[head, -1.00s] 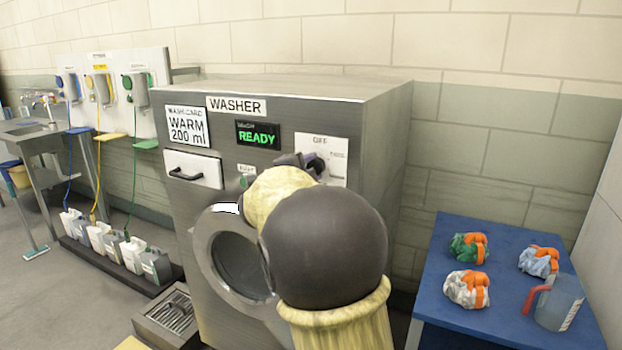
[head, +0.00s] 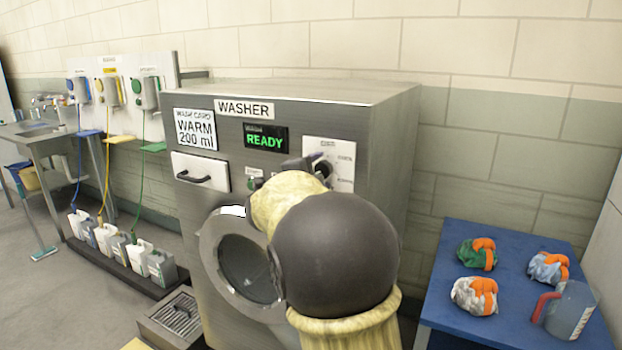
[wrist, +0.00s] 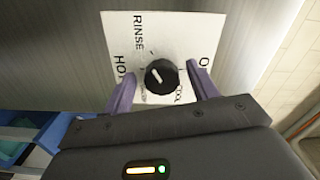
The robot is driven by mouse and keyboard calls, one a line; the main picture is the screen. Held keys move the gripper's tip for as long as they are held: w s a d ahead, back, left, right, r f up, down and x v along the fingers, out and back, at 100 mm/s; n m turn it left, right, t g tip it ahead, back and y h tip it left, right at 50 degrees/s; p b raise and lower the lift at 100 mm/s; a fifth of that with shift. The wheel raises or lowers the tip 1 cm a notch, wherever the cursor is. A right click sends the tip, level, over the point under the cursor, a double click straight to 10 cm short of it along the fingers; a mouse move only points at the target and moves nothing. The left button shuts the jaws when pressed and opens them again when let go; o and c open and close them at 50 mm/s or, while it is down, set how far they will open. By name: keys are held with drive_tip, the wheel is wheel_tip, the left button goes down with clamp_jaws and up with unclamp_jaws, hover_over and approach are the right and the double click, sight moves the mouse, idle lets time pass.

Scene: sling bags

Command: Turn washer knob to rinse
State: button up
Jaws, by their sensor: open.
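The washer (head: 390,130) is a grey metal box with a WASHER label and a display (head: 266,137) reading READY. Its black knob (wrist: 161,76) sits on a white dial plate (wrist: 125,40); the plate also shows in the head view (head: 343,152). In the wrist view the plate reads RINSE at upper left, a partly hidden HO word at left and COOL at lower right. The knob's white mark points up and left in that view. My gripper (wrist: 162,88) is open, one purple finger on each side of the knob, with gaps visible. In the head view my arm hides part of the panel.
A blue table (head: 455,305) at right holds several orange-banded cloth bundles (head: 475,295) and a clear jug (head: 570,312). The round washer door (head: 215,255) is below the panel.

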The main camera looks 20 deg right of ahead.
drive_tip(key=v, duration=1.7)
drive_tip(key=shift+s, duration=0.2)
drive_tip(key=shift+w+a+f, duration=0.1)
drive_tip(key=shift+a, duration=0.05)
